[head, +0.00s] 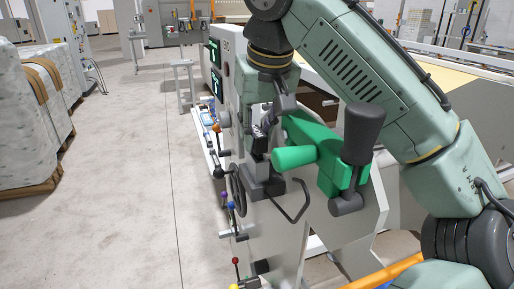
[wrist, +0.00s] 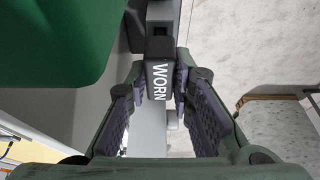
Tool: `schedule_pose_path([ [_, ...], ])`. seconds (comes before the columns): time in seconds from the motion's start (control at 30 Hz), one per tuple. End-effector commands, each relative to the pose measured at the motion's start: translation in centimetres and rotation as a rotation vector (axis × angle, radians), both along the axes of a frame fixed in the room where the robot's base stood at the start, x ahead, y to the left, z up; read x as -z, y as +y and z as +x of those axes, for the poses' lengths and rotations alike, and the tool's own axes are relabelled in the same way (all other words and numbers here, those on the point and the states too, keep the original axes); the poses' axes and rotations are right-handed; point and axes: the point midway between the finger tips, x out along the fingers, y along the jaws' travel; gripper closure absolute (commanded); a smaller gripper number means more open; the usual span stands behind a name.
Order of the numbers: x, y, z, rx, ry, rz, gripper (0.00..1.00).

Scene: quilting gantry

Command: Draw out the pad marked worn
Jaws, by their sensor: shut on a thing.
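The pad marked worn (wrist: 158,82) is a dark grey block with white WORN lettering, in the upper middle of the wrist view. My gripper (wrist: 160,92) has a purple-grey padded finger on each side of it and is shut on it. The block's upper end meets a dark grey holder (wrist: 159,14) at the top of that view. In the head view my gripper (head: 261,135) points down beside the grey machine panel, left of a green housing. The pad cannot be clearly made out there.
The green housing (head: 325,150) with its green handle and black knob (head: 364,132) stands close right of my gripper. A black handwheel (head: 238,190) and colored-knob levers (head: 235,262) line the machine's side. Wrapped stacks (head: 28,125) stand left. The floor between is clear.

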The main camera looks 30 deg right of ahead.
Motion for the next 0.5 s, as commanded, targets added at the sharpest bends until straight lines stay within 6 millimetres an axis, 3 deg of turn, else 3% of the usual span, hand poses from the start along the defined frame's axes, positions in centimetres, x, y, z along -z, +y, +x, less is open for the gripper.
schedule_pose_path([
  [0.5, -1.6, 0.0, 0.0, 0.0, -0.001, 0.0, 1.0],
])
